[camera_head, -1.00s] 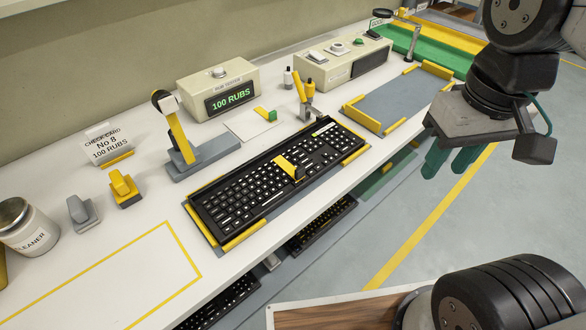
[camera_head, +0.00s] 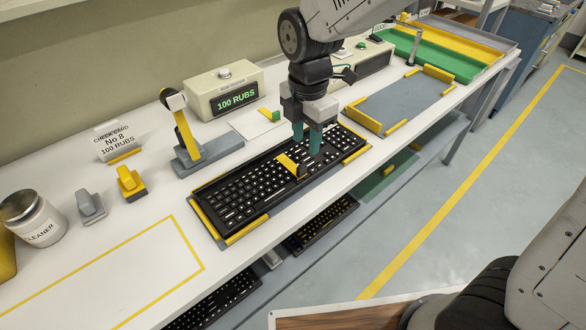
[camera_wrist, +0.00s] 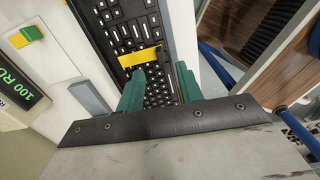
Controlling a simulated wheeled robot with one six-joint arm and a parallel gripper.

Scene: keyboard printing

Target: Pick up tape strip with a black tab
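The yellow tape strip with a black tab (camera_head: 287,161) lies across the keys of the black keyboard (camera_head: 235,195), its dark tab at the right end. In the wrist view the strip (camera_wrist: 136,58) lies just ahead of the fingertips. My gripper (camera_head: 306,150) points down over the keyboard, close to the strip's tab end. In the wrist view my gripper's (camera_wrist: 160,75) two green fingers are apart with nothing held between them. I cannot tell its exact height above the keys.
Another yellow strip with a green tab (camera_head: 270,115) lies on a white card behind the keyboard. The tester box (camera_head: 222,92) reads "100 RUBS". A stand with a yellow arm (camera_head: 184,133) is left of it. Yellow-edged guides (camera_head: 243,230) border the keyboard. The outlined table area at front left is clear.

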